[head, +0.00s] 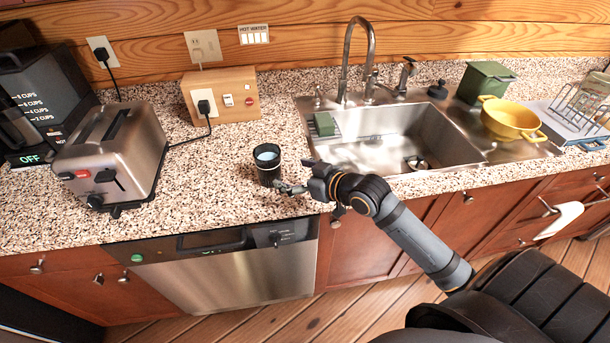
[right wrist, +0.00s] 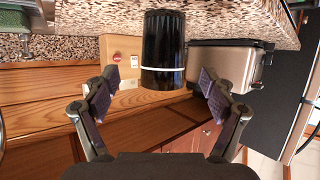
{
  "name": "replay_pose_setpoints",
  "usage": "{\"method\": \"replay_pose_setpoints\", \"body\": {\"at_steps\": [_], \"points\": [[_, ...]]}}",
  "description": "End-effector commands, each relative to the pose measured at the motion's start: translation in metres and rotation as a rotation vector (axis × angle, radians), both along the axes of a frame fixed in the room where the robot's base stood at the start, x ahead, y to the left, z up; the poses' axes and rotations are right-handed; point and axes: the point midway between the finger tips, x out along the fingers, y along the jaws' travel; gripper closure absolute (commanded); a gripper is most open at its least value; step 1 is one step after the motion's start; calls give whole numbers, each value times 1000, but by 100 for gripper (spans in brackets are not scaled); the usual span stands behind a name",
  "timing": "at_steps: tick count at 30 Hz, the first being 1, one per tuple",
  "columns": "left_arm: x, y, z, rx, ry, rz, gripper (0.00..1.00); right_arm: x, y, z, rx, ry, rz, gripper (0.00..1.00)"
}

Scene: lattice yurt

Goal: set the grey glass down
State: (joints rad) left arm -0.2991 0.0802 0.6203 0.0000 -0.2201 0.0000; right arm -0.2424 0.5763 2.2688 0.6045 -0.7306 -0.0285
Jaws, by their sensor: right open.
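The grey glass (head: 267,165) is dark, with a light inside at its open top. It stands upright on the speckled counter (head: 228,172), left of the sink. My right gripper (head: 287,187) is at its front right, low over the counter near the front edge. In the right wrist view, which looks upside down, the glass (right wrist: 162,45) shows a pale band near its rim. The fingers of my right gripper (right wrist: 160,88) are spread wide, one on each side of the glass, with a gap at both sides. My left gripper is not in view.
A toaster (head: 112,155) and a coffee maker (head: 40,95) stand at the left. A wooden socket box (head: 222,97) stands behind the glass. The sink (head: 410,140), a yellow pot (head: 510,118) and a dish rack (head: 585,105) are at the right. Counter left of the glass is clear.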

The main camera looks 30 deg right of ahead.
Motion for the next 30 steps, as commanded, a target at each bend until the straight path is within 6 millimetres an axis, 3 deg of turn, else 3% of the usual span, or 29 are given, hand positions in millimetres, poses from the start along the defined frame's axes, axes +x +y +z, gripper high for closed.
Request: {"method": "replay_pose_setpoints", "body": {"at_steps": [5,6,12,30], "points": [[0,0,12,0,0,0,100,-21,-5,12,-6,4,14,16],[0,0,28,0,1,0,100,-25,-10,19,-8,7,2,16],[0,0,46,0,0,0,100,-40,-15,22,-1,2,3,16],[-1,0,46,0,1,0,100,-43,-16,19,3,3,4,16]]}}
